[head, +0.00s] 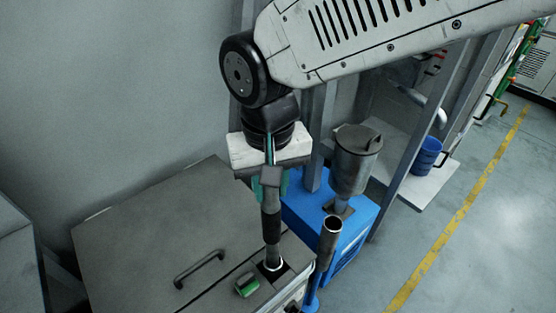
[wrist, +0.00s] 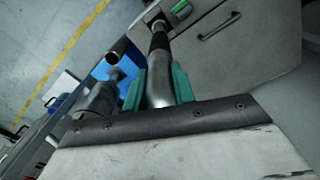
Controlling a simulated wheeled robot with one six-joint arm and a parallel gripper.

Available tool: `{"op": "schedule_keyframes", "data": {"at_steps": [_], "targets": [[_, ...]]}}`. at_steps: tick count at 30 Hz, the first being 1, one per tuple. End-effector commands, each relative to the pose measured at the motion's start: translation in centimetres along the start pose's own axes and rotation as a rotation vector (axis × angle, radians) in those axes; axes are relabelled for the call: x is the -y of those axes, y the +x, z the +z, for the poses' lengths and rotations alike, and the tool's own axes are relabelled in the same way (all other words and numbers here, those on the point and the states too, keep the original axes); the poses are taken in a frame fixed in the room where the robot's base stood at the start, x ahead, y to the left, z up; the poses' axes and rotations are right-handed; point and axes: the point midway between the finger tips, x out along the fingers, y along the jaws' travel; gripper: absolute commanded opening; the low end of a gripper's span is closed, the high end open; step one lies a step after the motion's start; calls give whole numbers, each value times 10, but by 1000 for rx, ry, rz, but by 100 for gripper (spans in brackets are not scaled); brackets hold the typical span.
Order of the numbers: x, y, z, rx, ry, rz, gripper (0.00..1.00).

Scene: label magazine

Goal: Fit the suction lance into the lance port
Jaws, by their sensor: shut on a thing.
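The suction lance (head: 272,228) is a grey metal tube with a black sleeve, held roughly upright. My gripper (head: 270,184) is shut on its upper part with teal fingers. In the wrist view the lance (wrist: 160,88) runs away from between the fingers (wrist: 160,92). Its lower end meets a dark square opening with a bright ring, apparently the lance port (head: 286,267), in the grey cabinet top. I cannot tell how far the tip is inside. The lance hides part of the port.
An open-topped metal tube (head: 332,228) stands close right of the lance. Behind it are a metal canister (head: 356,160) and a blue box (head: 364,218). A small green-topped block (head: 247,284) and a handle (head: 200,269) are on the cabinet top (head: 150,225).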

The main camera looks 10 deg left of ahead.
Motion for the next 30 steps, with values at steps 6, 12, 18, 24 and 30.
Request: {"op": "schedule_keyframes", "data": {"at_steps": [6,12,18,24,30], "targets": [[0,3,0,0,0,0,42],[0,3,0,0,0,0,51],[0,-3,0,-1,0,0,51],[0,-35,0,-3,0,-1,51],[0,-65,0,-2,0,-1,51]]}}
